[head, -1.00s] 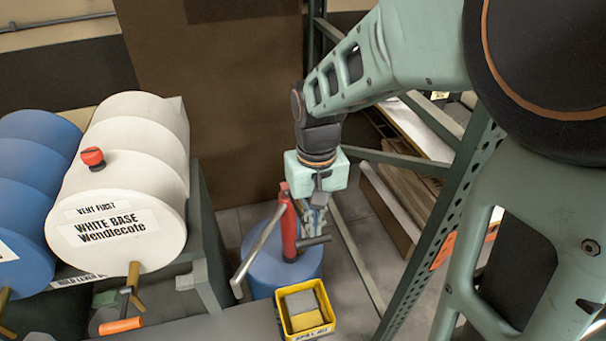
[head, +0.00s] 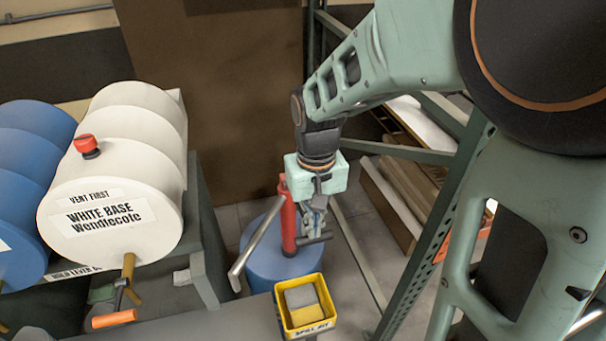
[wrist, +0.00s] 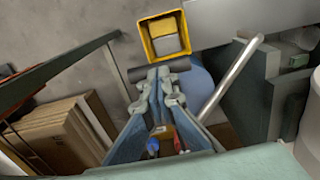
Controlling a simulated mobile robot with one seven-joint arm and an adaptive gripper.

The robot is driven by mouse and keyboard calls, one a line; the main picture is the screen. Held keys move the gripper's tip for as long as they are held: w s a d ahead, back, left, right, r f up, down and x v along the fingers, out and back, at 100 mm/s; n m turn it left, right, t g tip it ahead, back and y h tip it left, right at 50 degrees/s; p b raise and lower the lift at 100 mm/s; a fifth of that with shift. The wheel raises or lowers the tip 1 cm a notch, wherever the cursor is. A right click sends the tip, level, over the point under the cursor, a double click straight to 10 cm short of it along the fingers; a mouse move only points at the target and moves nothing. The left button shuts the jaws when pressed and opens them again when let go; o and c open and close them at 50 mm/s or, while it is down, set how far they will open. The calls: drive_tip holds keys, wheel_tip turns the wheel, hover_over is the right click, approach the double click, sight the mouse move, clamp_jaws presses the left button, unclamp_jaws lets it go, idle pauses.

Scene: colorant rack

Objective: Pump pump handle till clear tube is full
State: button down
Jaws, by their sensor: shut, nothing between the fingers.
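The red pump (head: 288,218) stands upright on a blue drum (head: 262,258) on the floor in the head view. Its dark pump handle (head: 316,239) sticks out to the right, low on the pump. A grey metal pipe (head: 255,240) slopes down to the left from the pump; it also shows in the wrist view (wrist: 230,75). My gripper (head: 314,232) points down beside the pump's right side, shut and empty. In the wrist view its fingertips (wrist: 158,76) are at the dark handle (wrist: 160,69); I cannot tell if they touch. I cannot make out a clear tube.
A yellow spill kit box (head: 305,308) stands in front of the drum. A white base barrel (head: 115,205) and a blue barrel (head: 25,195) lie on a rack at left. A green perforated post (head: 445,215) and flat boxes (head: 395,200) bound the right side.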

drive_tip(key=shift+f+b, duration=1.2)
drive_tip(key=shift+f, duration=0.65)
wheel_tip(320, 180, down, 7)
drive_tip(key=b, duration=0.5)
drive_tip(key=shift+f, duration=0.15)
idle(4.3)
drive_tip(key=shift+s, duration=0.1)
wheel_tip(320, 180, up, 15)
drive_tip(key=p, duration=1.1)
drive_tip(key=shift+p, duration=0.3)
